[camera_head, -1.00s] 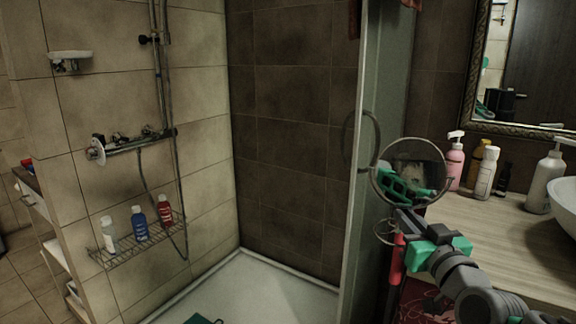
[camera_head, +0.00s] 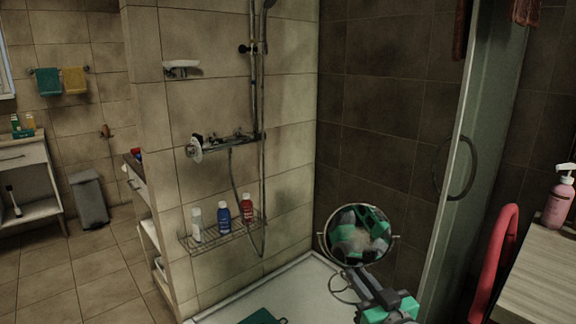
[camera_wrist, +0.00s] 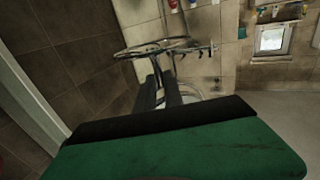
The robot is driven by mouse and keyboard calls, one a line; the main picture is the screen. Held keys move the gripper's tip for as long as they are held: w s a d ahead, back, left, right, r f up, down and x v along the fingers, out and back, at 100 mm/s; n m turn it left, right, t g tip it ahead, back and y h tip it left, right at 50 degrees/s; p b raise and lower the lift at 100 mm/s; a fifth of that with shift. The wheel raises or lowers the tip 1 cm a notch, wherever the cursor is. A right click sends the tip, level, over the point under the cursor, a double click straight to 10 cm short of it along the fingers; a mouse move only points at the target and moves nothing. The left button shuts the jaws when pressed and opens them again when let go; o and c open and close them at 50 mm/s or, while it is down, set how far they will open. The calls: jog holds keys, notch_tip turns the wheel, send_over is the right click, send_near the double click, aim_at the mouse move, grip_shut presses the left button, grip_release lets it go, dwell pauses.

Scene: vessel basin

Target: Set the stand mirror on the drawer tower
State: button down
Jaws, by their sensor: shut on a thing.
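The stand mirror (camera_head: 358,235) has a round face in a thin metal frame, with a wire base ring at its left. It hangs in front of the shower floor, in the lower middle of the head view. My gripper (camera_head: 362,282) is shut on its stem, just below the disc. In the wrist view the mirror (camera_wrist: 160,48) shows nearly edge-on beyond the dark fingers (camera_wrist: 165,90). A white unit with a drawer (camera_head: 25,155) stands far left. Another drawer unit (camera_head: 138,178) is partly hidden behind the tiled wall. I cannot tell which is the drawer tower.
The tiled partition (camera_head: 155,150) and wire rack (camera_head: 222,240) with bottles stand left of the mirror. The glass shower door (camera_head: 485,130), red chair (camera_head: 495,260) and counter (camera_head: 545,275) are at right. A grey bin (camera_head: 89,200) stands far left; the floor before it is clear.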

aim_at(363, 234)
jog(key=r+p, duration=0.3)
jog(key=p, duration=0.2)
jog(key=w+r+p, duration=0.1)
jog(key=r+p, duration=0.2)
jog(key=p, duration=0.3)
jog(key=w+r+p, duration=0.1)
jog(key=r+p, duration=0.2)
jog(key=p, duration=0.2)
jog(key=shift+r+p, duration=0.3)
jog(key=shift+r, duration=0.1)
jog(key=p, duration=0.3)
jog(key=shift+r, duration=0.4)
jog(key=shift+f, duration=0.25)
